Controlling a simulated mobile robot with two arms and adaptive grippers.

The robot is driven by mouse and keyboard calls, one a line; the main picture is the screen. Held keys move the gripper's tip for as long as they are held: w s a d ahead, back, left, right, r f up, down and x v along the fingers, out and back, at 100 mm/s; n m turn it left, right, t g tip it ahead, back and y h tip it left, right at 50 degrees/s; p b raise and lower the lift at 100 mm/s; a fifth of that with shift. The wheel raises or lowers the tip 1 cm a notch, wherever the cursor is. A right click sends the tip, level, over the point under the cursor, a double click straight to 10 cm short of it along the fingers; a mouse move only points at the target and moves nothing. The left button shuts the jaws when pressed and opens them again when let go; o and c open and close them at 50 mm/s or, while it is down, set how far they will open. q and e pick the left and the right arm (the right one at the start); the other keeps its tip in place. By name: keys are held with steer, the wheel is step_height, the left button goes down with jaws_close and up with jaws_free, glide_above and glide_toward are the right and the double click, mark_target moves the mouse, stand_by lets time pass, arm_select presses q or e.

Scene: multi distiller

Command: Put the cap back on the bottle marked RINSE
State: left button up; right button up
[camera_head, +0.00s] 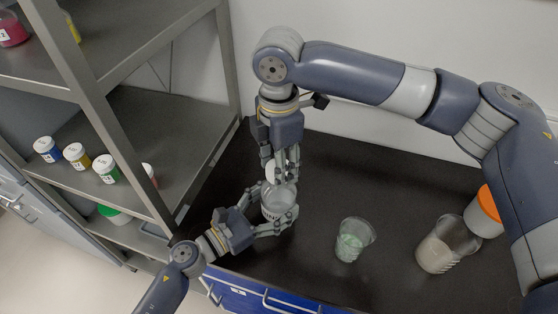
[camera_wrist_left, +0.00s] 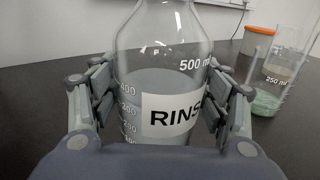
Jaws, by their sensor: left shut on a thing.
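The bottle marked RINSE (camera_wrist_left: 160,85) is clear glass with a white label and stands upright in the left wrist view. It also shows on the dark bench in the head view (camera_head: 275,207). My left gripper (camera_head: 279,205) is shut around its body, a finger on each side. My right gripper (camera_head: 282,172) points down from above, just over the bottle's mouth. A white cap (camera_head: 271,173) shows between its fingers, partly hidden by them. The bottle's mouth is mostly hidden, and I cannot tell whether the cap touches it. The left wrist view cuts off the bottle's top.
A beaker with pale green contents (camera_head: 354,240) stands right of the bottle. Farther right are a larger beaker with pale contents (camera_head: 440,250) and an orange-lidded jar (camera_head: 483,215). A grey shelf rack (camera_head: 150,130) with several small jars stands at left. The bench between bottle and beakers is clear.

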steer(key=shift+f, duration=0.55)
